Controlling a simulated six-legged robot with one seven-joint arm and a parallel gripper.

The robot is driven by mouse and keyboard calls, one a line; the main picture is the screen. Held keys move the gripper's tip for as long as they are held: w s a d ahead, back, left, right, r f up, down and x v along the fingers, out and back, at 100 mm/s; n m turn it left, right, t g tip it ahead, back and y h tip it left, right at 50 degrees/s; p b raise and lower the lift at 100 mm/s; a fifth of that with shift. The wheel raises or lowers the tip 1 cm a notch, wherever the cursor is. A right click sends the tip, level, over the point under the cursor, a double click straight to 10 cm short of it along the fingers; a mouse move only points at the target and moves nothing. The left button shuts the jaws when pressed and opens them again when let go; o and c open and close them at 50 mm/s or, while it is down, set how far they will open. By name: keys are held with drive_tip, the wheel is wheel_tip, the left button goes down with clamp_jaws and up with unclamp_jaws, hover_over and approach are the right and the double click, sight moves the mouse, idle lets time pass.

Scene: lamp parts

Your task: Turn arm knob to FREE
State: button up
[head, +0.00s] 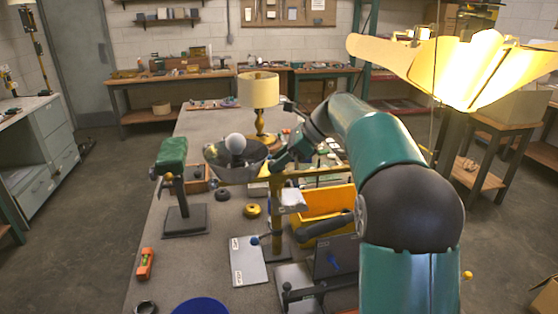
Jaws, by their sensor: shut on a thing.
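A brass lamp stand has a vertical post (277,222) and a horizontal brass arm (325,180). A grey metal bowl-shaped shade (225,170) with a white bulb (236,144) is at the arm's left end. My gripper (277,164) is at the shade's right side, by the top of the post and the arm. It is shut on a small part there, which looks to be the arm knob; the fingers mostly cover it. The knob's marking and turned position are too small to read. A white tag (292,200) hangs below the arm.
A yellow bin (325,212) stands right of the post. A green padded stand (172,155) is at the left, and a lit table lamp (258,92) is behind. A grey booklet (249,262) and an orange level (146,263) lie in front.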

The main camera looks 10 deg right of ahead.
drive_tip(key=n+g, duration=0.3)
drive_tip(key=shift+w+d+n, duration=0.1)
drive_tip(key=shift+w+n, duration=0.05)
drive_tip(key=shift+n, duration=0.25)
drive_tip(key=shift+w+n+g, duration=0.1)
drive_tip(key=shift+n+g, duration=1.2)
drive_tip(key=shift+n, duration=0.4)
drive_tip(key=o, duration=1)
